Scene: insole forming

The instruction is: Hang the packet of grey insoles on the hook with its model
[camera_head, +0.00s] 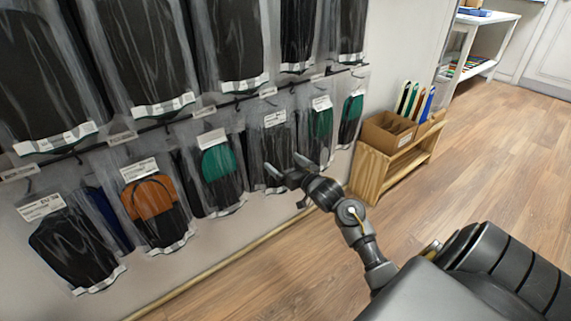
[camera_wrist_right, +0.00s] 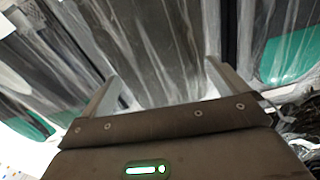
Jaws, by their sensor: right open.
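A clear packet of dark grey insoles (camera_head: 277,140) with a white label hangs in the lower row of the wall rack. My right gripper (camera_head: 283,165) is at the lower front of this packet, with its jaws open. In the right wrist view, the clear plastic of a packet (camera_wrist_right: 155,45) lies ahead of and between the two open fingers (camera_wrist_right: 160,75). I cannot tell whether the fingers touch it. The packet's hook is hard to make out behind the label. My left gripper is not in view.
Packets with green insoles (camera_head: 217,165) and orange-brown insoles (camera_head: 148,200) hang to the left. More green ones (camera_head: 320,125) hang to the right. Dark packets (camera_head: 235,40) hang above. A wooden shelf with boxes (camera_head: 390,150) stands right of the rack. The wood floor (camera_head: 480,150) is open.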

